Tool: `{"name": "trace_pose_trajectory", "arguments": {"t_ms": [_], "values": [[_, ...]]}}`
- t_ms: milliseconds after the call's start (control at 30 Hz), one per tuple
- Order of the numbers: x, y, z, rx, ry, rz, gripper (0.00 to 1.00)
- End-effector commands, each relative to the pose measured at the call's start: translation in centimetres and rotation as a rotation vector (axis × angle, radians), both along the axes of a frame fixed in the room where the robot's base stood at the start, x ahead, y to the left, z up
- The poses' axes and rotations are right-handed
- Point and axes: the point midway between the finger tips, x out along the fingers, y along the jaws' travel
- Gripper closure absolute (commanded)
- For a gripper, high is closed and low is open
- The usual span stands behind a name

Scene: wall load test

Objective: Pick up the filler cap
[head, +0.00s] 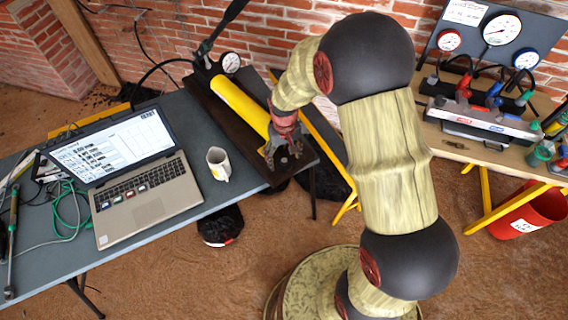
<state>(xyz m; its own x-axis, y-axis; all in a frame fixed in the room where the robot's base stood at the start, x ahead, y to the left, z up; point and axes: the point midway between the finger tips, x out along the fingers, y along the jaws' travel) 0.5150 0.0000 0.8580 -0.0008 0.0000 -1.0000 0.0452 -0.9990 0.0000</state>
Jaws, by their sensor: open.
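My gripper (283,161) is over the near end of a dark board, at the front end of a yellow cylinder (238,103). Its fingers point down and are apart, with nothing visibly held. The yellow cylinder belongs to a hand pump with a black lever (220,27) and a round gauge (231,62). I cannot make out the filler cap. The gripper and wrist cover the cylinder's near end, so a cap there is hidden. I cannot tell whether the fingers touch anything.
Cables and tools crowd the grey table's left end. A wooden bench (470,152) with gauges stands right. A red bucket (530,212) and a black bag (221,225) are on the floor.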

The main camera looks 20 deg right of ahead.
Motion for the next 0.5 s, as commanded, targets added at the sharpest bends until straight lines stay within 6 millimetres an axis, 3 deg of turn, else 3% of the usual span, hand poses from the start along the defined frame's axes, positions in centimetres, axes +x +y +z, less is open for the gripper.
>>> {"name": "trace_pose_trajectory", "arguments": {"t_ms": [133,333,500], "values": [[0.06,0.0,-1.76,0.0,0.0,0.0,0.33],[0.09,0.01,-1.69,0.0,-0.001,0.0,0.33],[0.07,0.01,-1.69,0.0,-0.001,0.0,0.42]]}}
